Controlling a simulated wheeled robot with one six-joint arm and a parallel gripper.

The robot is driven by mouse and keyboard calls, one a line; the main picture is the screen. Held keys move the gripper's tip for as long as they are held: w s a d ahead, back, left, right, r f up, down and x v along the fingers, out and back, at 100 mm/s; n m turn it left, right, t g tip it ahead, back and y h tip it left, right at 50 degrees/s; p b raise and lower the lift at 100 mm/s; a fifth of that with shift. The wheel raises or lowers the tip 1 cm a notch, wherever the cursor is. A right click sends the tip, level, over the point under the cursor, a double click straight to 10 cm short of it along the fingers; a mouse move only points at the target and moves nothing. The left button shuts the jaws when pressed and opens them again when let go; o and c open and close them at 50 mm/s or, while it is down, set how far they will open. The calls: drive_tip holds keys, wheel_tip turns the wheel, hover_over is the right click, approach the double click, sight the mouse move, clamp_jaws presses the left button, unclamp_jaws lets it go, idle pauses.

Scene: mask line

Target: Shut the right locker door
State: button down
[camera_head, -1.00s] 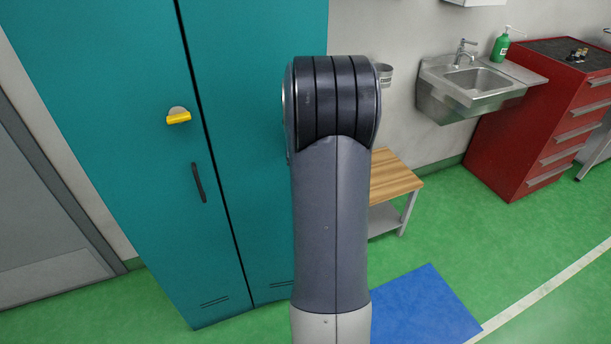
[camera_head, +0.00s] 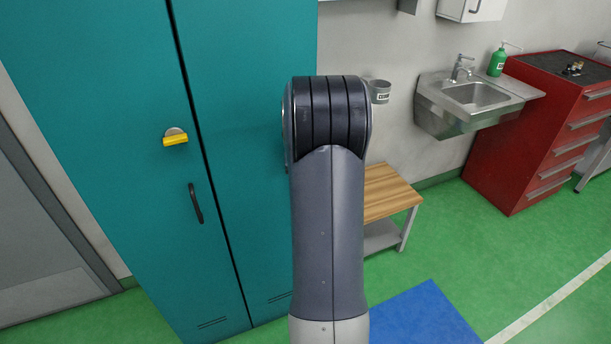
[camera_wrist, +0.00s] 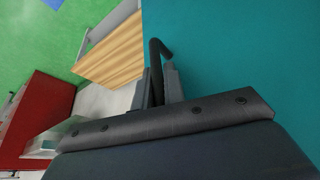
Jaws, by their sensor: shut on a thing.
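The teal locker has a left door (camera_head: 110,120) and a right door (camera_head: 250,100), parted by a thin dark seam. The right door looks flush or almost flush with the left; a small gap is hard to judge. The left door carries a yellow latch and a black handle. In the wrist view my gripper (camera_wrist: 158,88) is shut on the right door's black bar handle (camera_wrist: 156,58), close against the teal face (camera_wrist: 240,60). In the head view my arm hides the gripper and that handle.
A wooden-topped bench (camera_head: 392,192) stands just right of the locker. A steel sink (camera_head: 470,100) and a red drawer cabinet (camera_head: 540,130) are farther right. A blue floor mat (camera_head: 425,318) lies in front on green floor.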

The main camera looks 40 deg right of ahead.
drive_tip(key=c, duration=1.7)
unclamp_jaws()
drive_tip(key=shift+w+d, duration=0.1)
drive_tip(key=shift+w, duration=0.25)
drive_tip(key=shift+o, duration=1.1)
drive_tip(key=shift+s, duration=0.1)
drive_tip(key=shift+r, duration=0.1)
drive_tip(key=v, duration=1)
drive_tip(key=shift+s+r+b, duration=0.15)
drive_tip(key=shift+r+b, duration=0.15)
drive_tip(key=shift+b, duration=0.05)
drive_tip(key=shift+f, duration=0.1)
drive_tip(key=x, duration=1)
drive_tip(key=shift+f+p, duration=0.35)
drive_tip(key=shift+f, duration=0.05)
drive_tip(key=shift+s+a+r, duration=0.15)
drive_tip(key=shift+s+a, duration=0.05)
